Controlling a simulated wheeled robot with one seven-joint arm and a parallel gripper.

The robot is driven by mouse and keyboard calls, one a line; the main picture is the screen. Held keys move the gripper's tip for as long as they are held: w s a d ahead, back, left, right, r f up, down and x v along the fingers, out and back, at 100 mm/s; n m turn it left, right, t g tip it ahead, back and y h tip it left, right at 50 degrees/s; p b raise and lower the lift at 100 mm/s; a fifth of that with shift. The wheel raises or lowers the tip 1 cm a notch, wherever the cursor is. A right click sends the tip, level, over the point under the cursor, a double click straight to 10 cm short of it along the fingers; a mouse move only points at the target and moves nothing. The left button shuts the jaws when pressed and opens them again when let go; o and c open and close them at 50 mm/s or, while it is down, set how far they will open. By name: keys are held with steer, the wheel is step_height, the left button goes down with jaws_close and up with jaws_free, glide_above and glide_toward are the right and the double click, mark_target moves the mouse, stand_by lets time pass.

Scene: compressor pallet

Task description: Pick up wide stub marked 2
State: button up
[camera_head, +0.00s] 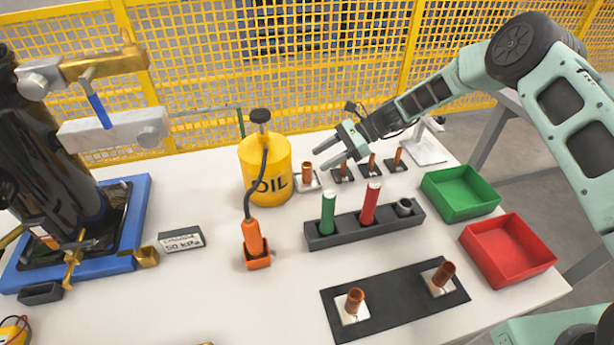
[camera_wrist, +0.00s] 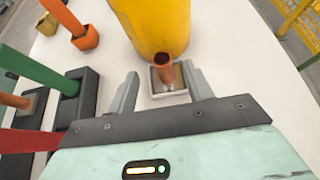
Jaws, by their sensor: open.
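Copper stubs stand upright on small square bases in a row at the back of the table; no number on them is readable, so I cannot tell which is marked 2. The leftmost back stub (camera_head: 307,172) is on a pale base beside the oil can. In the wrist view a copper stub (camera_wrist: 164,70) on a pale square base stands ahead, between the lines of the two fingers. My gripper (camera_head: 322,158) is open and empty, above and beside that stub. In the wrist view the open fingers (camera_wrist: 163,88) lie either side of its base; I see no contact.
The yellow oil can (camera_head: 262,178) stands close by. A dark rack (camera_head: 345,236) holds green and red cylinders. A black mat (camera_head: 398,304) carries two more copper stubs. Green (camera_head: 460,205) and red (camera_head: 522,262) trays are at right. A yellow mesh fence (camera_head: 300,60) stands behind.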

mark_target(302, 168)
steer(key=shift+p+x, duration=0.65)
steer(key=shift+x, duration=2.25)
steer(key=shift+w+r, duration=0.15)
jaws_close()
